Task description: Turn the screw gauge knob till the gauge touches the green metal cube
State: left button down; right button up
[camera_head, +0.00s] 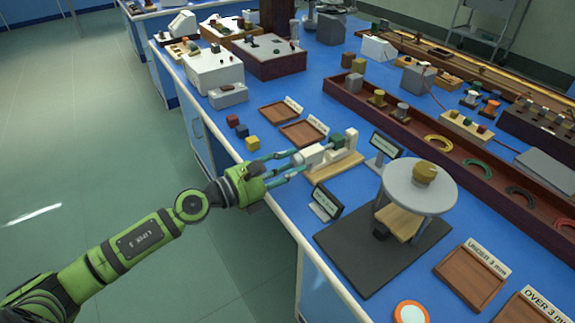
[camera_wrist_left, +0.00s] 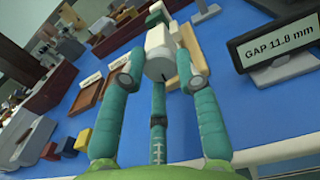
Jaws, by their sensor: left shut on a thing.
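The screw gauge (camera_head: 345,157) is a white frame on a wooden base on the blue bench. Its pale knob (camera_head: 311,154) faces my left gripper (camera_head: 298,162), and the knob also shows large in the left wrist view (camera_wrist_left: 160,48). My left gripper is shut on the knob, with teal fingers on either side of it. The green cube (camera_head: 338,140) sits at the gauge beyond the knob; in the wrist view it is partly hidden (camera_wrist_left: 154,18). A black display (camera_wrist_left: 281,40) reads GAP 11.8 mm. My right gripper is not in view.
Red, blue and yellow cubes (camera_head: 252,143) lie left of the gauge. Two brown trays (camera_head: 278,112) are behind them. A round-topped stand (camera_head: 419,190) and a small display (camera_head: 325,203) are to the right. A long brown rack (camera_head: 470,165) runs behind.

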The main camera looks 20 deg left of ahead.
pick_arm(q)
jog(key=shift+f, duration=0.1)
dwell(1.1)
jog(key=c, duration=0.9)
grip_release()
jog(key=v, duration=1.2)
